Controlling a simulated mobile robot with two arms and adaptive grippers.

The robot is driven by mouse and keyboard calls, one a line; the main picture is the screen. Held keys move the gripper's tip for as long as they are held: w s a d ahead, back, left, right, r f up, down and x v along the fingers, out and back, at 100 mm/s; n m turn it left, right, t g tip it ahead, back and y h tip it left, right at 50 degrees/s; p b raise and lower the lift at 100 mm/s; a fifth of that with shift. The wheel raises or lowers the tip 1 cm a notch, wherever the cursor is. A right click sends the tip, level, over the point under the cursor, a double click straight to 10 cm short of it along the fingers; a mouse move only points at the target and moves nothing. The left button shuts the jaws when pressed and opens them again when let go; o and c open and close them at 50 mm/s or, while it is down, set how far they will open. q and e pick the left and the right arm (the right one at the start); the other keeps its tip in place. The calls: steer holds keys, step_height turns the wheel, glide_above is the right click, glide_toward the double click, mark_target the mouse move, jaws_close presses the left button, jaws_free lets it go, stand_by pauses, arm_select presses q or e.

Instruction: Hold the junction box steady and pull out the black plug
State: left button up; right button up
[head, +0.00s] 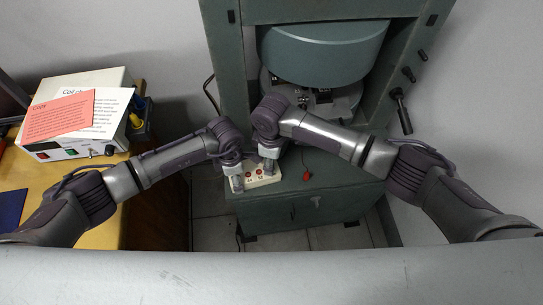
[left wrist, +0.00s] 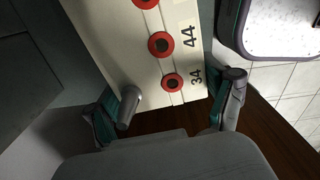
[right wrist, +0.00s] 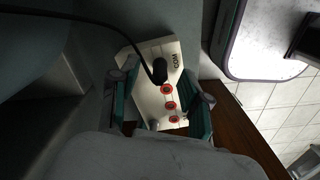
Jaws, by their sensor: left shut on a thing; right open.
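The cream junction box (head: 262,180) sits on the front ledge of the green cabinet, with a row of red-ringed sockets and printed labels. My left gripper (head: 237,182) is shut on the box's near left end; in the left wrist view its fingers straddle the box (left wrist: 182,62) beside the labels 44 and 34. The black plug (right wrist: 159,71) stands in the box's far end by the label COM, with a black cable leaving to the left. My right gripper (right wrist: 162,92) is open over that end, its fingers on either side of the box. In the head view the plug is hidden.
The green cabinet (head: 310,205) carries a large round machine part (head: 323,55) behind the box. A small red object (head: 306,176) lies right of the box. At left, a wooden bench (head: 100,232) holds a white instrument (head: 75,145) with papers on top.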

jaws_close()
steer(key=c, duration=0.7)
jaws_free()
jaws_close()
steer(key=shift+r, duration=1.1)
steer(key=shift+r, duration=2.7)
